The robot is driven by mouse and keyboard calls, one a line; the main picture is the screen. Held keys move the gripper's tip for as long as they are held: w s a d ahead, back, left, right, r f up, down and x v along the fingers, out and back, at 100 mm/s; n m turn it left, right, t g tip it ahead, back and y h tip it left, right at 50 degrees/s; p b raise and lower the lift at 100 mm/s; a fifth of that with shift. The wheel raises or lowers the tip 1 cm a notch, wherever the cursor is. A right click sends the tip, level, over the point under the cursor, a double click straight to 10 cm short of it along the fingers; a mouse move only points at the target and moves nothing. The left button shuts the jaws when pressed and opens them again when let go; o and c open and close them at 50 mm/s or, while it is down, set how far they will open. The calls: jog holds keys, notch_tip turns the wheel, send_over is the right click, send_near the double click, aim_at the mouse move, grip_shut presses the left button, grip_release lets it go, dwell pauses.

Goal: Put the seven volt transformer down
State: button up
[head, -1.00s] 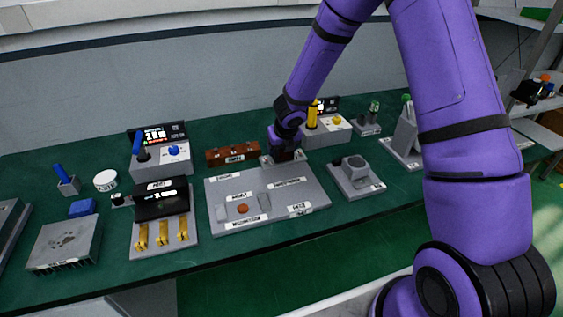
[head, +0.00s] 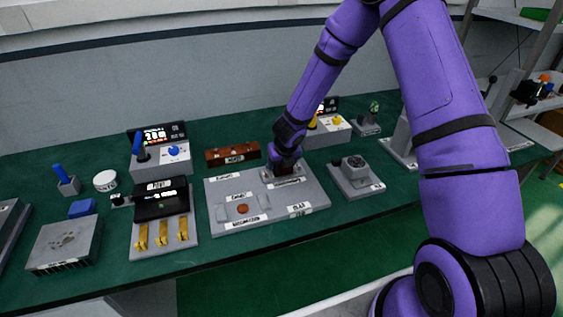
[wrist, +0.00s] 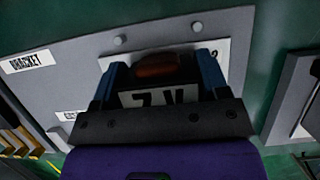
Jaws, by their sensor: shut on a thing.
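The seven volt transformer (wrist: 156,98) shows in the wrist view as a dark block with a brown coil and a pale "7 V" label. My gripper (wrist: 158,73) is shut on it, with a blue finger at each side. In the head view my gripper (head: 286,165) is over the back right part of the grey labelled board (head: 222,183), near a printed label. The transformer is mostly hidden there by my gripper. I cannot tell whether its underside touches the board.
A brown block (head: 232,153) lies behind the board. A grey stand (head: 355,175) is close on the right. A black-topped unit with yellow levers (head: 163,215) is on the left. Boxes with screens and joysticks (head: 162,155) stand at the back. The board's front left holds small parts.

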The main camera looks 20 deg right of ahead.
jog(key=o, duration=1.6)
jog(key=v, duration=1.2)
jog(key=shift+s, duration=0.1)
jog(key=shift+r, duration=0.15)
